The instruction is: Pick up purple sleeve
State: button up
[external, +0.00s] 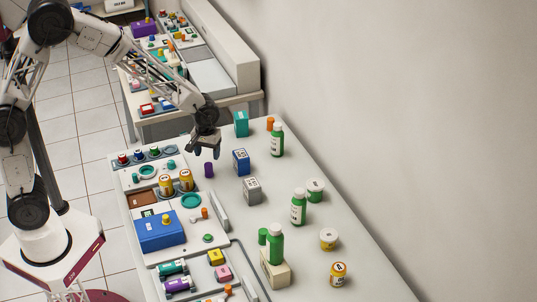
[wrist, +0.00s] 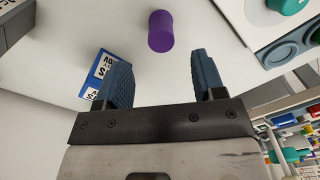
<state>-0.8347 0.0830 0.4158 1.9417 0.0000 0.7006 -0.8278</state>
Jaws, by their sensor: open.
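The purple sleeve (external: 209,170) is a small purple cylinder standing on the white table, left of a blue box (external: 241,162). In the wrist view the purple sleeve (wrist: 161,31) is at the top, beyond my fingertips and roughly midway between them. My gripper (external: 205,152) is above the table, a little behind the sleeve in the external view. In the wrist view my gripper (wrist: 160,75) has its two dark blue fingers wide apart, with nothing between them. The blue box (wrist: 105,74) shows close to the left finger.
A grey box (external: 252,190) and green bottles (external: 277,140) stand to the right. A teal box (external: 241,123) stands behind. At left is a white tray with yellow jars (external: 186,181), a teal ring and a blue case (external: 161,232).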

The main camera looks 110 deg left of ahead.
aim_at(208, 164)
jog(key=shift+f, duration=1.25)
jog(key=shift+f, duration=0.1)
jog(key=shift+s+f, duration=0.1)
jog(key=shift+f, duration=2.4)
jog(key=shift+c, duration=0.2)
jog(key=c, duration=1)
